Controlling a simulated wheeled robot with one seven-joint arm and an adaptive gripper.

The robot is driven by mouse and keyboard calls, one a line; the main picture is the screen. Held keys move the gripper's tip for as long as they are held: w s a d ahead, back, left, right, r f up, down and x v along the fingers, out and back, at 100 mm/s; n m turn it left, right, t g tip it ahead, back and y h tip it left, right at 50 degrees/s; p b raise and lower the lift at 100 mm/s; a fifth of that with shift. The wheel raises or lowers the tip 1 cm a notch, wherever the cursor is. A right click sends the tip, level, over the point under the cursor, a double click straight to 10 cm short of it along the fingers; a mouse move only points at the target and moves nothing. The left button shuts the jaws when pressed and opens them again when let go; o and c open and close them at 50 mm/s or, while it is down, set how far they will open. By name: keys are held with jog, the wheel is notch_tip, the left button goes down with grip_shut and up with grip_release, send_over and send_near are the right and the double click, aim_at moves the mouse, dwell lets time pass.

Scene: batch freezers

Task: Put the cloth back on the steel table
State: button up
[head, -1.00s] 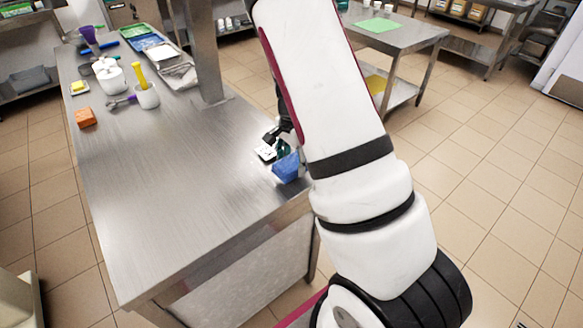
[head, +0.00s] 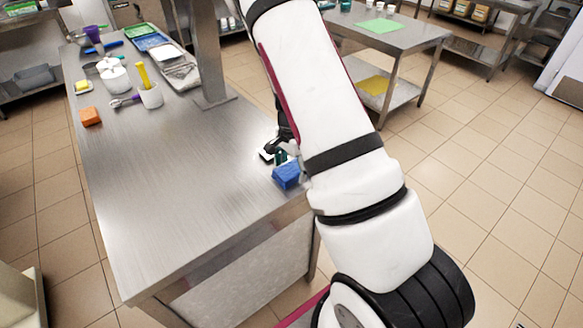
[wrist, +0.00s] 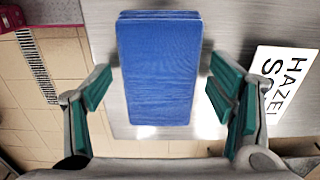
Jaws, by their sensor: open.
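The cloth (head: 287,176) is a blue folded block. It lies on the steel table (head: 170,190) close to its right edge. In the wrist view the cloth (wrist: 158,70) sits between my spread fingers, with steel around it and a gap on each side. My gripper (head: 281,154) is at the cloth, partly hidden by my arm in the head view. In the wrist view my gripper (wrist: 160,88) is open, with green finger pads apart from the cloth.
A white card with black letters (wrist: 283,85) lies right of the cloth in the wrist view. An orange block (head: 91,117), a white pot with a yellow handle (head: 151,97) and trays (head: 160,48) stand farther back. The table's front is clear.

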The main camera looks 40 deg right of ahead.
aim_at(291, 168)
notch_tip(291, 168, up, 12)
jog(key=b, duration=0.1)
jog(key=s+a+r+n+t+y, duration=0.1)
jog(key=s+a+r+n, duration=0.25)
jog(key=a+r, duration=0.3)
jog(key=s+a+r+n+t, duration=0.25)
jog(key=a+r+n, duration=0.25)
jog(key=r, duration=0.3)
jog(key=s+a+r+n, duration=0.2)
jog(key=s+n, duration=0.1)
jog(key=s, duration=0.1)
jog(key=s+a+r+n+t, duration=0.1)
jog(key=s+a+r+n, duration=0.1)
jog(key=s, duration=0.3)
jog(key=s+a+r+n+t+h, duration=0.1)
jog(key=s+a+r+n, duration=0.1)
jog(key=s+r+n, duration=0.1)
jog(key=shift+s+a+r+n, duration=0.2)
jog(key=shift+s+r+n, duration=0.25)
jog(key=shift+s, duration=0.7)
jog(key=shift+f, duration=0.1)
